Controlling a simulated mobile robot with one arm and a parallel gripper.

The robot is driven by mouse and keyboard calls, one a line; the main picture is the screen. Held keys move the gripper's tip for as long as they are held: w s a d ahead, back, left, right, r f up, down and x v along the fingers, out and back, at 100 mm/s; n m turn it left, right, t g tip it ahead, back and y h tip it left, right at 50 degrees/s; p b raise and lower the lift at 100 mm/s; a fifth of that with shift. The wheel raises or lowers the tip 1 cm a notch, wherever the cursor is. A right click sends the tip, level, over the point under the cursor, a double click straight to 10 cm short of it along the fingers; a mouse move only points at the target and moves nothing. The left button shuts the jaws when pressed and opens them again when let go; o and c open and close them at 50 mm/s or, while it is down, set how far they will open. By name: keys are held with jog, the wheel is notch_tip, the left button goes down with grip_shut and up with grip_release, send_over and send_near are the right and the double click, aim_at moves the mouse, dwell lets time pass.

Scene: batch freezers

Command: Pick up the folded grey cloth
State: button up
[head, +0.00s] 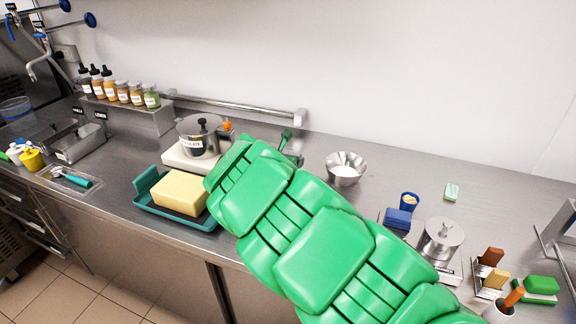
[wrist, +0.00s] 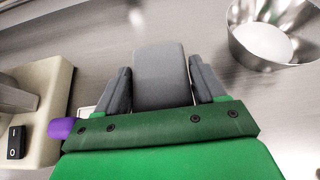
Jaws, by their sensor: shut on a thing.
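The folded grey cloth (wrist: 161,77) shows in the wrist view as a smooth grey slab with rounded corners. It sits between the two dark grey fingers of my gripper (wrist: 162,88), which is shut on it. The steel counter lies beneath and around it; I cannot tell whether the cloth touches the counter or is lifted. In the head view my green arm covers most of that spot, and I cannot make out the cloth there.
A steel bowl (head: 346,168) with white contents stands right of my gripper, also in the wrist view (wrist: 277,38). A lidded pot (head: 199,136) on a pale appliance (wrist: 45,105) is close at left. A teal tray (head: 152,209) holds a yellow block. The wall rail (head: 236,110) runs behind.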

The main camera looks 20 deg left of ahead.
jog(key=s+r, duration=0.1)
jog(key=s+d+r, duration=0.1)
jog(key=s+r, duration=0.1)
jog(key=r, duration=0.1)
jog(key=shift+d+r, duration=0.1)
jog(key=shift+d, duration=0.2)
jog(key=s+d+r, duration=0.4)
jog(key=s+d, duration=0.1)
jog(key=s, duration=0.2)
jog(key=shift+s, duration=0.35)
